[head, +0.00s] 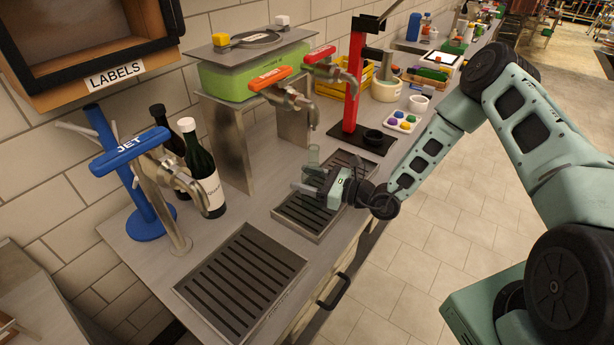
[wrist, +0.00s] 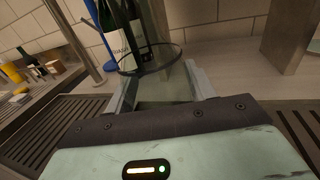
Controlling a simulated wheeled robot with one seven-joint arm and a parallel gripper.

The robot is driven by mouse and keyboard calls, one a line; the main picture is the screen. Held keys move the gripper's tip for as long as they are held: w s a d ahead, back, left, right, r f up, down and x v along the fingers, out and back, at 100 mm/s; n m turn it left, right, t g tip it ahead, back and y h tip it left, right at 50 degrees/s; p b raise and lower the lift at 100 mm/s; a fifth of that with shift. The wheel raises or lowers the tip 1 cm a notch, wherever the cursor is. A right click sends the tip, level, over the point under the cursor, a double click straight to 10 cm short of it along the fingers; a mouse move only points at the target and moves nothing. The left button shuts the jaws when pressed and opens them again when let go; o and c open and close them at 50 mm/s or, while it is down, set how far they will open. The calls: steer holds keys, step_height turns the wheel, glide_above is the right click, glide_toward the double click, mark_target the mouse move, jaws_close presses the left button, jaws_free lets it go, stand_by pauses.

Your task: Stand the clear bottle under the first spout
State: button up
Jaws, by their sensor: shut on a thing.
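The clear bottle (head: 313,157) is see-through, faintly green glass. My gripper (head: 311,183) is shut on it, over the grooved drip tray (head: 285,211) below the orange-handled tap (head: 284,88). In the wrist view the clear bottle (wrist: 160,84) stands between the two fingers, with a dark round rim showing. I cannot tell whether its base touches the tray. A red-handled tap (head: 330,66) is just behind the orange one. A blue-handled JET tap (head: 150,158) stands at the left. None of these taps is marked as first.
A second drip tray (head: 242,282) lies bare in the front left. Two dark bottles (head: 203,165) stand behind the JET tap, beside a blue stand (head: 146,222). A red upright stand (head: 355,85) and a paint palette (head: 402,121) are farther along the counter.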

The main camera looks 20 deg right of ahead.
steer(key=shift+f, duration=0.1)
steer(key=o, duration=1.3)
